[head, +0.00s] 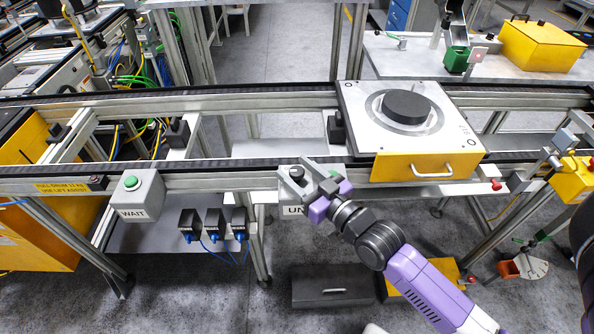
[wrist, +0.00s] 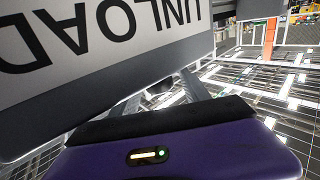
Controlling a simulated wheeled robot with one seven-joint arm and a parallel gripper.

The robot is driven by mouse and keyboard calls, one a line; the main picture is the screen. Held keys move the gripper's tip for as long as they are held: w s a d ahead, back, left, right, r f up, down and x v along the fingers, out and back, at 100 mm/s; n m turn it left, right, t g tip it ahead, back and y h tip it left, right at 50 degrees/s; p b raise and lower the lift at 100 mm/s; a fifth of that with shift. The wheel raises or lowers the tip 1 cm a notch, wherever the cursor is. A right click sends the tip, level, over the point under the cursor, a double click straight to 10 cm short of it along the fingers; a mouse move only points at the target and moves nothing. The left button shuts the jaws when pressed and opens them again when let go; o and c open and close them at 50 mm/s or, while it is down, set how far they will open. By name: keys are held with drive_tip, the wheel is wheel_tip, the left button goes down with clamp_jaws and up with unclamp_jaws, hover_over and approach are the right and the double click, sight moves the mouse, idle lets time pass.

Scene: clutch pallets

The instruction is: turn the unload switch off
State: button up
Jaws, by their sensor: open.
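The unload switch box (head: 291,211) hangs on the front rail of the conveyor in the head view, left of the pallet. My gripper covers much of it, and only "UN" of its label shows. A small dark knob (head: 296,173) shows at its top, by my fingers. My gripper (head: 303,170) is open, with its fingertips around or just beside the knob; I cannot tell whether they touch it. In the wrist view the UNLOAD label (wrist: 100,40) appears upside down and close, and my gripper (wrist: 165,86) reaches past the box's edge. The knob's setting cannot be read.
A pallet (head: 357,100) with a round dark part (head: 406,106) sits on the conveyor to the right. A WAIT box (head: 137,193) with a green button is on the rail to the left. Several small black boxes (head: 214,224) with blue cables are below the rail.

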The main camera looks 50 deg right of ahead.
drive_tip(key=b+v, duration=0.1)
drive_tip(key=v, duration=0.6)
drive_tip(key=shift+s, duration=0.4)
drive_tip(key=shift+a, duration=0.1)
drive_tip(key=s+a+n+g+y, duration=0.2)
drive_tip(key=s+a+y, duration=0.2)
drive_tip(key=s+a, duration=1.3)
drive_tip(key=shift+s+a+n+g, duration=0.15)
drive_tip(key=shift+a+n+g, duration=0.2)
drive_tip(key=shift+a, duration=0.4)
